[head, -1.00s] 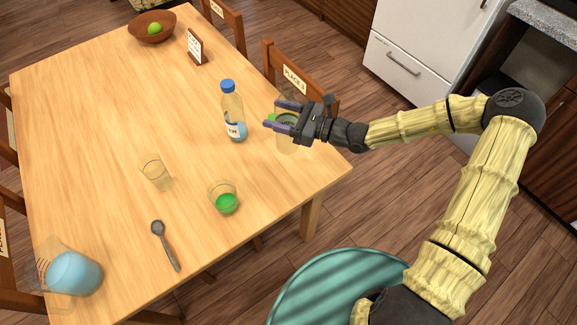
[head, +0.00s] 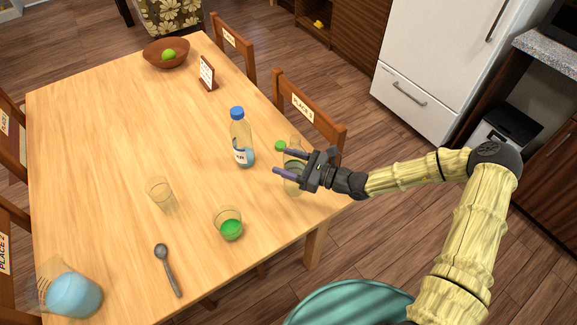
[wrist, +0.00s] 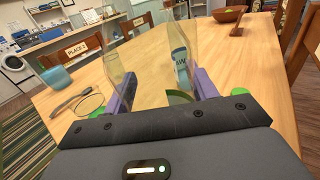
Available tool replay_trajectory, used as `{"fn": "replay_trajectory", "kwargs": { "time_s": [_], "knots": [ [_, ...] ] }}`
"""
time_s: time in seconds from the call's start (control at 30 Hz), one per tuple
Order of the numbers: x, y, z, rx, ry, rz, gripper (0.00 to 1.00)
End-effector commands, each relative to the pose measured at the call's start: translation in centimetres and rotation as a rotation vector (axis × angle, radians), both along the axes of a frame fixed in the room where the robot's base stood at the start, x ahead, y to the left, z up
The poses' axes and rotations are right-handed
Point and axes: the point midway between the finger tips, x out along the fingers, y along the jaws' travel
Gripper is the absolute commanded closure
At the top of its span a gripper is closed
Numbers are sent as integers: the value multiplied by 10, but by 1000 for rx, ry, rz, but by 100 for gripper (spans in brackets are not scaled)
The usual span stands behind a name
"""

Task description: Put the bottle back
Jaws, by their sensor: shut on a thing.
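A clear bottle with a blue cap (head: 238,113) and a pale label (head: 243,157) stands upright on the wooden table (head: 110,130). My gripper (head: 281,162) is to its right, near the table's right edge. Its purple fingers are shut on a clear, see-through vessel (head: 293,186), seen upright and partly hidden by the fingers. I cannot tell its full shape or whether its base touches the table. A small round green thing (head: 281,146) shows beside the upper finger. In the wrist view, the labelled bottle (wrist: 181,62) shows beyond the fingers.
An empty glass (head: 161,195), a glass with green liquid (head: 229,227), a spoon (head: 167,268) and a jug of blue liquid (head: 72,294) stand or lie nearer. A bowl (head: 166,54) and a small sign (head: 207,73) are at the far end. A chair (head: 310,115) borders the right side.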

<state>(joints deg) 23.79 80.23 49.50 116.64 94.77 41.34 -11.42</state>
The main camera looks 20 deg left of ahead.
Motion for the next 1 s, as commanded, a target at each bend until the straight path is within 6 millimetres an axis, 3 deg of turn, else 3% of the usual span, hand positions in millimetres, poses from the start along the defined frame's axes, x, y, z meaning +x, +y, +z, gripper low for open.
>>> {"fn": "replay_trajectory", "kwargs": {
  "time_s": [0.13,0.53,0.57,0.63,1.0],
  "knots": [
    [0,0,-19,1,1,0,97],
    [0,0,-24,0,1,0,97],
    [0,0,-23,0,1,0,37],
    [0,0,-23,0,1,0,23],
    [0,0,-20,0,0,1,21]
  ]
}}
